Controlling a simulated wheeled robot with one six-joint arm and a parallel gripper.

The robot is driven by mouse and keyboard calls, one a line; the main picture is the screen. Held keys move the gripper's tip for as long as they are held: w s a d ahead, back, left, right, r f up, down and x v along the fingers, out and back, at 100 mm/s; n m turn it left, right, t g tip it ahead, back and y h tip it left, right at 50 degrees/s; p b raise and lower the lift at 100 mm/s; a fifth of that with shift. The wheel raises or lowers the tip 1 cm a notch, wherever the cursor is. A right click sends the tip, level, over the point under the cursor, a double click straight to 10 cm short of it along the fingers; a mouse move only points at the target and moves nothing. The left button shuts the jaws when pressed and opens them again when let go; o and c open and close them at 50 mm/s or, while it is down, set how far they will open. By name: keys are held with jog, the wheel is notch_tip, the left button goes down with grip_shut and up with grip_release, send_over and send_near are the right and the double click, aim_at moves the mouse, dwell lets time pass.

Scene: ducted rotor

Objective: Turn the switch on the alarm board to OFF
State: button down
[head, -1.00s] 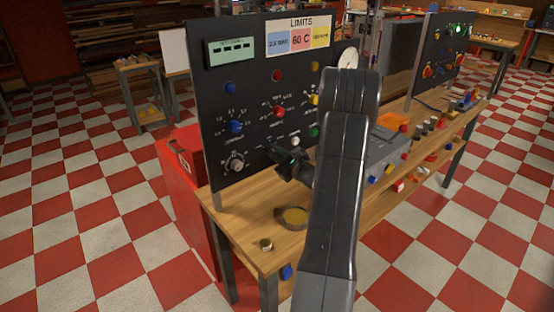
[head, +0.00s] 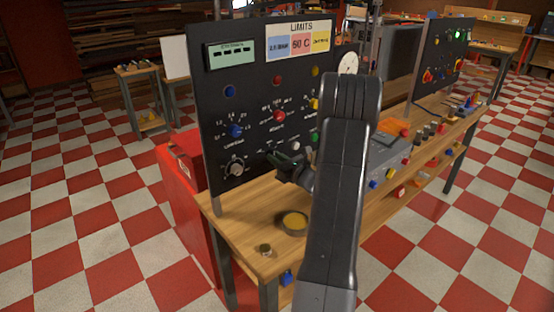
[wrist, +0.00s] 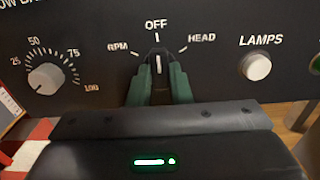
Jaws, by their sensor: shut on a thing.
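The switch (wrist: 158,63) is a black knob with a white pointer line on the black alarm board (wrist: 215,75). Its labels read RPM at left, OFF on top and HEAD at right. The white line stands about upright, toward OFF. My gripper (wrist: 158,82) has its two green fingers closed around the knob, one on each side. In the head view, my gripper (head: 273,157) is against the lower part of the board (head: 215,110); the switch is hidden there behind the fingers.
A dial knob (wrist: 46,78) marked 25 to 100 is left of the switch, and a white LAMPS button (wrist: 257,66) is to its right. A red cabinet (head: 180,165) stands at left.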

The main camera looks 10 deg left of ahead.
jog(key=shift+f, duration=0.1)
jog(key=c, duration=1.3)
grip_release()
jog(key=b+v, duration=0.2)
jog(key=v, duration=1.1)
jog(key=shift+s+d, duration=0.25)
jog(key=shift+d, duration=0.05)
jog(key=p+x, duration=0.2)
jog(key=x, duration=1.1)
jog(key=shift+w+a, duration=0.3)
